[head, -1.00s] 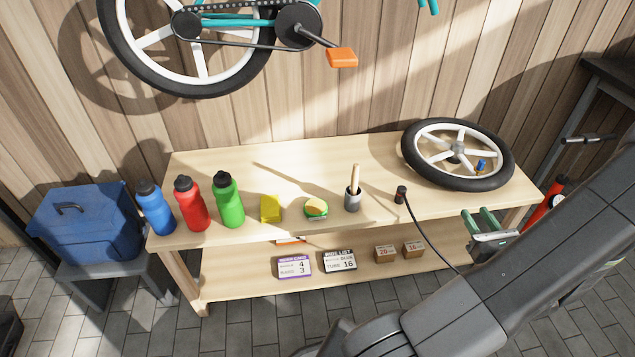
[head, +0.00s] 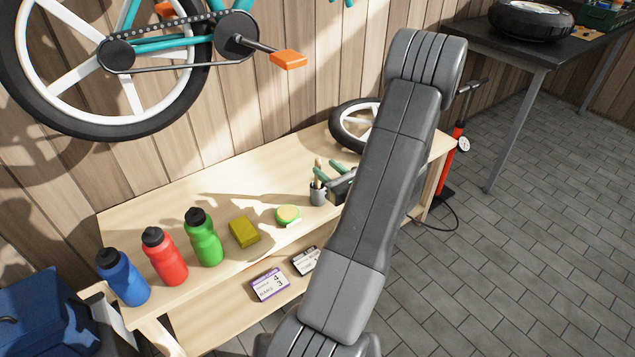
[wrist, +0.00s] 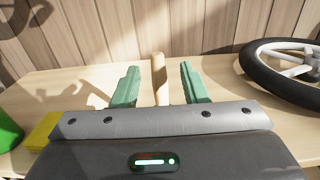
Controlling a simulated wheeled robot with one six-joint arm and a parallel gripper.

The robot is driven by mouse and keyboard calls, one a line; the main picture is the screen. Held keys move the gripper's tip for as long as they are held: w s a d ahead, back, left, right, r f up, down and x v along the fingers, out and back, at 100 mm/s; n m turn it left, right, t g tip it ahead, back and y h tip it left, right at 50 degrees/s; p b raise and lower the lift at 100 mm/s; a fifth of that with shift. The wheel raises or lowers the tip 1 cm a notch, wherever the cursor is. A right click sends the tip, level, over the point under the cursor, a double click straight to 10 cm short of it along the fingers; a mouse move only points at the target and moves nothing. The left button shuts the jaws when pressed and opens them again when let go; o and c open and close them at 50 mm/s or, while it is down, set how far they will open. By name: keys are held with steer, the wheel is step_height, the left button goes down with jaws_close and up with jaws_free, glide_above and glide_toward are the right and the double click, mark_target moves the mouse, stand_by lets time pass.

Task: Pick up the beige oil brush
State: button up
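The beige oil brush (head: 318,166) stands upright in a dark grey cup (head: 318,194) on the workbench, with its handle sticking up. In the wrist view the beige handle (wrist: 159,76) shows between the two green fingers, nearer the left one, with space on both sides. My gripper (wrist: 160,84) is open and empty, and points toward the handle. In the head view my gripper (head: 328,172) is close beside the cup, partly overlapping the handle. The cup is hidden behind my gripper body in the wrist view.
A green tape measure (head: 288,214), a yellow block (head: 244,232) and green (head: 203,240), red (head: 165,256) and blue (head: 123,277) bottles line the bench to the left. A wheel (head: 345,128) lies behind my arm. The bench's back middle is clear.

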mark_target(320, 163)
steer(key=x, duration=0.4)
steer(key=shift+w+a+r, duration=0.15)
steer(key=shift+w+a, duration=0.05)
steer(key=shift+a, duration=0.1)
jaws_close()
